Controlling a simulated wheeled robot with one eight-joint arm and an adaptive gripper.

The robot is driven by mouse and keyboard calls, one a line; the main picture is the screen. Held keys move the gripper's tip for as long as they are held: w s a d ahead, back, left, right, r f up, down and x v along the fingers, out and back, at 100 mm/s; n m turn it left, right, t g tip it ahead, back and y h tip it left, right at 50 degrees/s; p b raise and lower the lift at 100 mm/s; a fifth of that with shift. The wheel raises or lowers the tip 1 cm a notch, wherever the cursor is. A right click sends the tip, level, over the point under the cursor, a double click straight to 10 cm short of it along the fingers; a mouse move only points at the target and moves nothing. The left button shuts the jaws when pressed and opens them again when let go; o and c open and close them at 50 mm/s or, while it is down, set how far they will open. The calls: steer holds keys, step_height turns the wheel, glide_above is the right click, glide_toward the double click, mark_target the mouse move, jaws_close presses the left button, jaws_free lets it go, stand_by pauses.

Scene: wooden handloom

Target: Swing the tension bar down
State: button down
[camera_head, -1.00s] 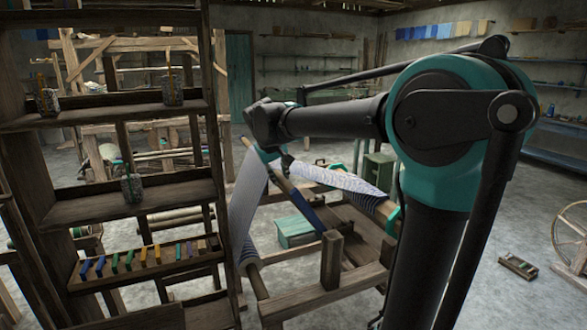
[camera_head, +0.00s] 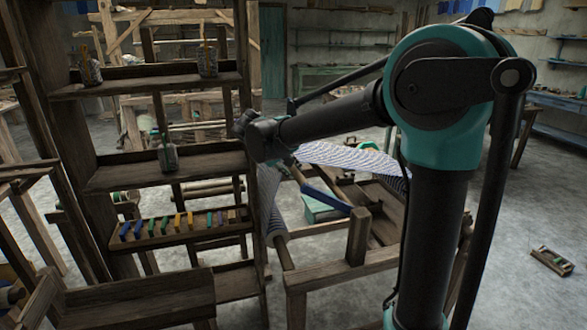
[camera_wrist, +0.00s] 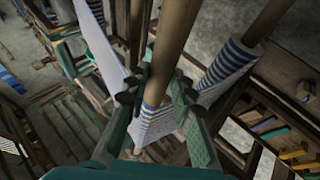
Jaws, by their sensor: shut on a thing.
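In the wrist view, a round wooden bar (camera_wrist: 170,45) runs between the two green fingers of my gripper (camera_wrist: 157,90). My gripper is shut on this bar, which appears to be the tension bar. Blue-and-white striped cloth (camera_wrist: 155,125) lies beneath the bar near the fingers. In the head view, the pale striped cloth (camera_head: 352,158) stretches across the loom (camera_head: 355,235) from the bar area. Another strip of cloth (camera_head: 268,190) drops toward a front roller (camera_head: 280,240). My wrist hides the fingers and the held part of the bar there.
A dark shelf rack (camera_head: 160,180) with jars and a rack of colored pieces (camera_head: 178,228) stands close left of the loom. A teal box (camera_head: 322,208) sits behind the loom's front. Open floor (camera_head: 500,240) lies to the right, with a small wooden tray (camera_head: 551,260).

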steer(key=shift+s+a+f, duration=0.15)
steer(key=shift+s+f, duration=0.05)
steer(key=shift+f, duration=0.05)
steer(key=c, duration=1.3)
jaws_free()
steer(key=shift+a, duration=0.1)
steer(key=shift+w, duration=0.1)
steer(key=shift+r, duration=0.15)
steer(key=v, duration=1.1)
steer(key=shift+s+r, duration=0.25)
steer(key=shift+r, duration=0.05)
steer(key=shift+a, duration=0.15)
